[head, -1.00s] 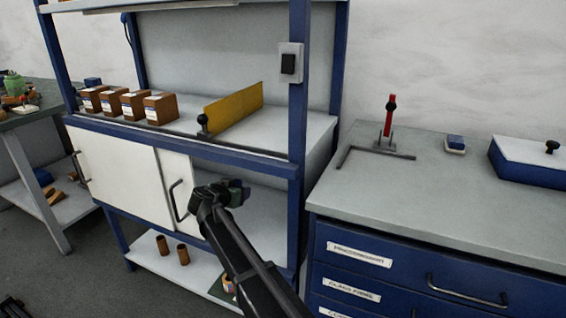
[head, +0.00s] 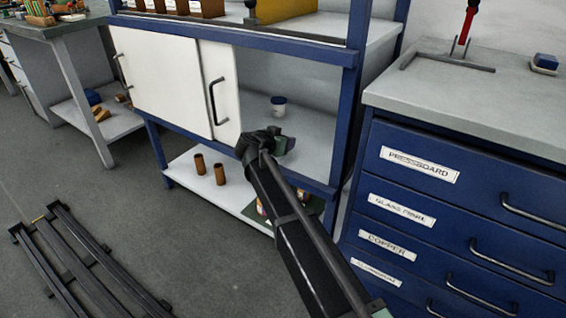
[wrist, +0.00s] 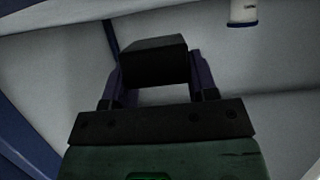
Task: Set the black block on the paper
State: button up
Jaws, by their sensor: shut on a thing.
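My gripper (wrist: 156,75) is shut on the black block (wrist: 153,59), which sits between its two fingers in the wrist view. In the head view my gripper (head: 275,143) is in front of the open right part of the cabinet, by the edge of the white sliding door. The block cannot be told apart from the gripper there. I cannot make out the paper in either view.
The sliding door (head: 165,85) covers the left part. Brown cylinders (head: 210,170) stand on the lower shelf. Blue drawers (head: 460,200) are at right.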

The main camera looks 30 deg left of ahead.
jog(key=shift+f+b, duration=2.05)
jog(key=shift+b, duration=0.05)
jog(key=o, duration=1.3)
jog(key=shift+r, duration=0.1)
jog(key=p+v, duration=0.4)
jog(key=v, duration=0.6)
jog(key=shift+s+r, duration=0.1)
jog(key=shift+s, duration=0.3)
jog(key=shift+o, duration=0.5)
